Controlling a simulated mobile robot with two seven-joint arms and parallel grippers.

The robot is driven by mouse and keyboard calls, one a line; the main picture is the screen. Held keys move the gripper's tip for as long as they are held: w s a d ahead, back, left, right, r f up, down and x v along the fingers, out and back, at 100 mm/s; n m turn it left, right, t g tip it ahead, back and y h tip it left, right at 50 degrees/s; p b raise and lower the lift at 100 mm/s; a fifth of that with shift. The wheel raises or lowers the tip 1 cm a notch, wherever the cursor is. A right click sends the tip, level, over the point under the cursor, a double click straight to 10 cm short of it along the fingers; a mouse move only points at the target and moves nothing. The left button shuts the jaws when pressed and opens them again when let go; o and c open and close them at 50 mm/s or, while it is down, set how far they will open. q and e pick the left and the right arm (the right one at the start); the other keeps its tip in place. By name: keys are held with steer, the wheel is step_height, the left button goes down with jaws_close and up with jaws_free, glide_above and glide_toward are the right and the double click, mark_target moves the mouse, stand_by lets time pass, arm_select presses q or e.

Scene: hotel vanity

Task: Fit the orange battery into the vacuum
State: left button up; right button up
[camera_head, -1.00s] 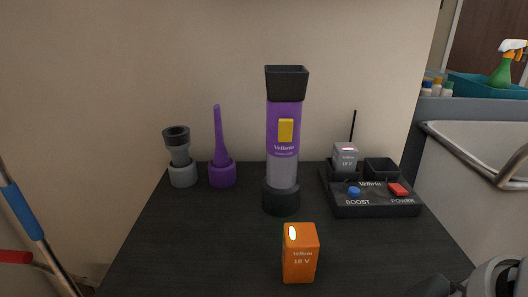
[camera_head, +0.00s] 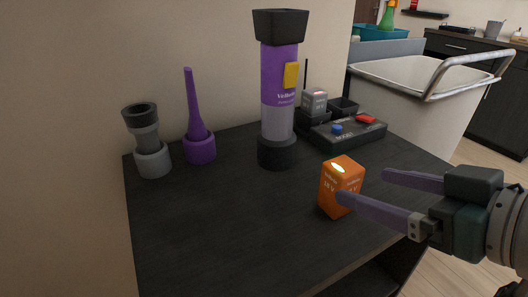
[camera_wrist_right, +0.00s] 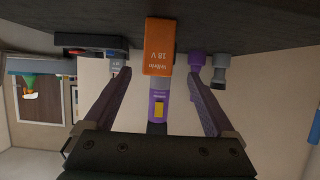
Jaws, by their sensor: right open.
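The orange battery (camera_head: 340,187), marked 18 V, stands upright on the dark vanity top near its right front edge. It also shows in the right wrist view (camera_wrist_right: 158,50). The purple vacuum (camera_head: 278,80), with a yellow switch and a dark top, stands upright behind the battery; it shows beyond the battery in the right wrist view (camera_wrist_right: 156,112). My right gripper (camera_head: 366,185) is open and level at the battery's right. Its fingertips (camera_wrist_right: 159,74) point towards the battery and frame it from either side; contact is not visible. My left gripper is not in view.
A black charger (camera_head: 348,134) with blue and red buttons holds a grey battery (camera_head: 314,101) behind the orange one. A purple nozzle (camera_head: 197,130) and a grey attachment (camera_head: 147,140) stand at the left. The front left of the top (camera_head: 220,225) is clear.

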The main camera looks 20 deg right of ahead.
mark_target(356, 178)
steer(key=shift+w+d+f, duration=0.1)
steer(key=shift+w+d, duration=0.2)
steer(key=shift+w, duration=0.05)
steer(key=x, duration=0.3)
steer(key=shift+w+b, duration=0.2)
steer(key=shift+b, duration=0.15)
steer(key=shift+b+x, duration=0.5)
steer(key=shift+x, duration=2.5)
steer(key=shift+a, duration=0.15)
steer(key=shift+c, duration=0.2)
jaws_close()
